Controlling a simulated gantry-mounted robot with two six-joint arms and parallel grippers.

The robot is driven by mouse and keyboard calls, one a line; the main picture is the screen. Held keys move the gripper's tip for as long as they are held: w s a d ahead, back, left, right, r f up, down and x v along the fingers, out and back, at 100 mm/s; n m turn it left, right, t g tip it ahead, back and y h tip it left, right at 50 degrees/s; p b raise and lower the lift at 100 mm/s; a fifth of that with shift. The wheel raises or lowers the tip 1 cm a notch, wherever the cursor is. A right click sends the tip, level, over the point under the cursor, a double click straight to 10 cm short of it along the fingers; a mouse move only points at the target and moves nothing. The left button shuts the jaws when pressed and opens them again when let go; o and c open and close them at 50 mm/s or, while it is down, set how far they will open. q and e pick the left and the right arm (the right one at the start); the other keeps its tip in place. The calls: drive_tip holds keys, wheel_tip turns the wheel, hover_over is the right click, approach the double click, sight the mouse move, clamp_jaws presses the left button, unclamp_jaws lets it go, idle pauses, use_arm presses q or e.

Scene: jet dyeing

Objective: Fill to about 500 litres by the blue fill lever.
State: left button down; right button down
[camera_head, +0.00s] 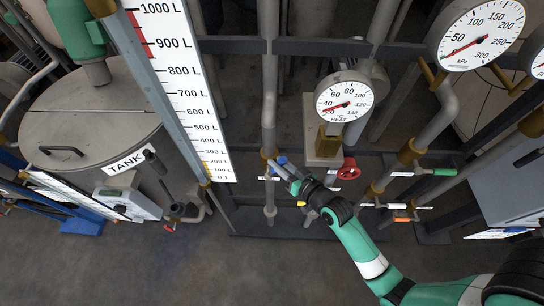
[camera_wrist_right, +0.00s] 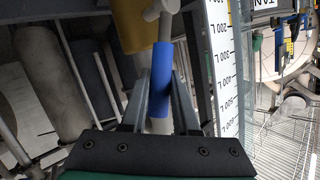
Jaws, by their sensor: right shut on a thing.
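The blue fill lever (camera_head: 281,160) sits on a brass valve on a vertical pipe in the head view. My right gripper (camera_head: 283,170) is at the lever. In the right wrist view the lever's blue sleeve (camera_wrist_right: 161,80) lies between the two fingers of my right gripper (camera_wrist_right: 160,95), which is shut on it. The white litre scale (camera_head: 185,80) runs from 0 L to 1000 L, with red marks near the top and yellow ones near the bottom. The liquid level beside it is not clear to me. My left gripper is not in view.
The grey tank (camera_head: 90,115) stands at the left. A heat gauge (camera_head: 344,100) and a red handwheel (camera_head: 349,169) are just right of the lever. A green lever (camera_head: 444,172) and an orange lever (camera_head: 402,219) are farther right. The floor (camera_head: 190,265) in front is clear.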

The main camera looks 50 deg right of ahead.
idle(0.3)
drive_tip(key=c, duration=0.7)
unclamp_jaws()
drive_tip(key=shift+a, duration=0.1)
drive_tip(key=v, duration=1.1)
drive_tip(key=shift+s+r, duration=0.2)
drive_tip(key=shift+s, duration=0.05)
